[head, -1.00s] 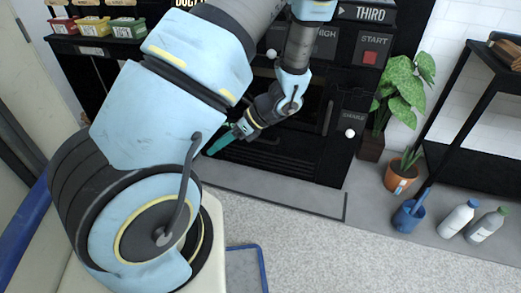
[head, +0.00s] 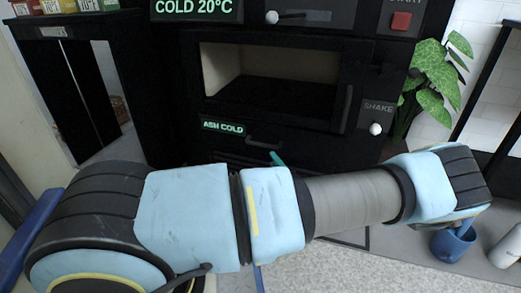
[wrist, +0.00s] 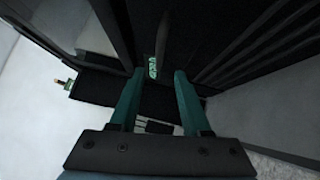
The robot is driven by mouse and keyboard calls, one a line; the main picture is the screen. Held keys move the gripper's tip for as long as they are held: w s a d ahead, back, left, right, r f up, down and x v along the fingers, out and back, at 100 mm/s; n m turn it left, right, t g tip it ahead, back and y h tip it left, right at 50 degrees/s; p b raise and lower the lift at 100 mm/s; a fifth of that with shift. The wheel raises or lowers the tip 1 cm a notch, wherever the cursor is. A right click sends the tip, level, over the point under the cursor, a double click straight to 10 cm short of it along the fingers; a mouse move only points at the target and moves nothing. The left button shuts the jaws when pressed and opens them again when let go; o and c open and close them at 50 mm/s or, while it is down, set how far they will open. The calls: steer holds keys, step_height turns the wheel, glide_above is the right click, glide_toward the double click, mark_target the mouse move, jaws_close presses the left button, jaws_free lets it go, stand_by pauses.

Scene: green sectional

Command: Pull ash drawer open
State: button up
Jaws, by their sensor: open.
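The black ash drawer front (head: 222,140) sits low on the black oven, under the chamber window, with a green "ASH COLD" label (head: 223,127) at its upper left. A dark bar handle (head: 264,143) crosses its front. The drawer looks shut. My gripper (wrist: 158,75) shows two green fingers, spread apart, with nothing seen held between them. In the head view only one green fingertip (head: 277,158) shows, just below and right of the handle; my arm hides the rest. In the wrist view a green label (wrist: 152,68) shows between the fingertips; whether they touch the handle is unclear.
Above the drawer is the oven window (head: 270,75) with an upright door handle (head: 347,105). A "SHAKE" knob (head: 376,129) is at the right. A blue pot (head: 453,243), a white bottle (head: 508,246) and a leafy plant (head: 433,75) stand right of the oven.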

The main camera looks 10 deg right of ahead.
mark_target(261, 145)
steer(key=shift+b+x, duration=1.9)
steer(key=shift+x, duration=3.2)
steer(key=shift+s+a, duration=0.1)
steer(key=shift+a, duration=0.05)
jaws_close()
